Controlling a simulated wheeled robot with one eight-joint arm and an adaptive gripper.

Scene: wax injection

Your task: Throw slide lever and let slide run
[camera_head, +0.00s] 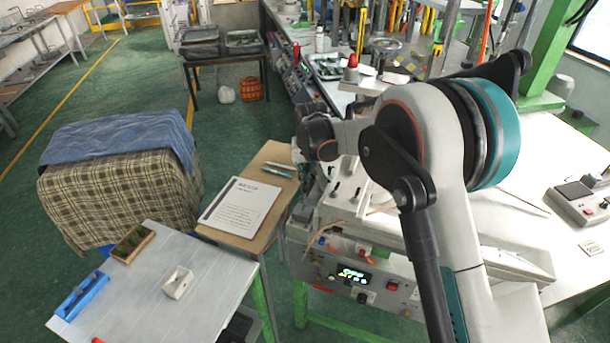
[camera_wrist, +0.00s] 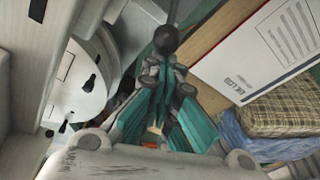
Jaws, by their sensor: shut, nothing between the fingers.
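The wax injection machine (camera_head: 350,272) stands at the centre of the head view, with a lit display and buttons on its front. My arm covers much of its top. In the wrist view, a dark ball knob (camera_wrist: 166,40) on a thin rod, which looks like the slide lever, is just beyond my fingertips. My gripper (camera_wrist: 165,72) has teal fingers closed together, with nothing seen between them. The tips are at or very near the knob; I cannot tell whether they touch.
A wooden stand (camera_head: 268,172) with a printed sheet (camera_head: 241,204) and pens is left of the machine. A pale table (camera_head: 215,262) at front left holds a blue holder (camera_head: 80,296), a small box and a white part. A cloth-covered stack (camera_head: 118,185) stands behind. Green floor beyond is open.

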